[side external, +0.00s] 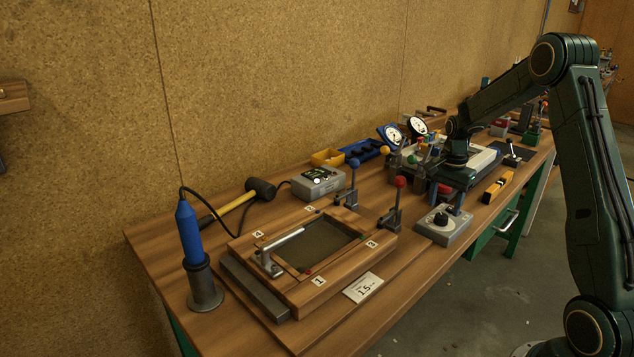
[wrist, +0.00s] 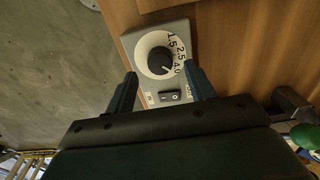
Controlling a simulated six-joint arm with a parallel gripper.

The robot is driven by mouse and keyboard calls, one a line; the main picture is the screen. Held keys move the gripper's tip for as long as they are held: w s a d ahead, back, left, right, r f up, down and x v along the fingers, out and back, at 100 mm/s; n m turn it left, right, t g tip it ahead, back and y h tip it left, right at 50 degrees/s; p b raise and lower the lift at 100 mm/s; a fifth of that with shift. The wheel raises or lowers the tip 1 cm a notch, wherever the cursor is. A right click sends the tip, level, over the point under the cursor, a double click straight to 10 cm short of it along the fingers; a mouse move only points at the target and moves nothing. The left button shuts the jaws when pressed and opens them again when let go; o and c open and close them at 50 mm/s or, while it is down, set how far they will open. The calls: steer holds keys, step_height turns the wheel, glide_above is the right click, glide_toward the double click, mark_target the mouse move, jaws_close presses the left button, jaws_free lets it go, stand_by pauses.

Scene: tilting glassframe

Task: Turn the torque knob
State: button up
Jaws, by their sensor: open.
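The torque knob (wrist: 160,62) is a dark round knob on a white dial marked 1.5, 2.5 and 4.0. It sits on a grey control box (side external: 437,234) near the front edge of the bench, and the box also shows in the wrist view (wrist: 186,30). The pointer appears turned toward the 4.0 side. My gripper (wrist: 160,85) is open and empty, with its two fingers apart on either side of the box's lower part. In the side external view, my gripper (side external: 449,198) is just above and behind the box. A rocker switch (wrist: 168,97) lies below the knob.
A wooden frame fixture (side external: 330,287) with numbered corners and red-knobbed clamp (side external: 399,182) stands left of the box. A card reading 1.5 (side external: 363,287) lies before it. A blue screwdriver (side external: 189,235) stands in a holder. A yellow tool (side external: 496,188) lies to the right.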

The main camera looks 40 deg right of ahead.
mark_target(442, 215)
steer(key=shift+f, duration=1.6)
steer(key=c, duration=1)
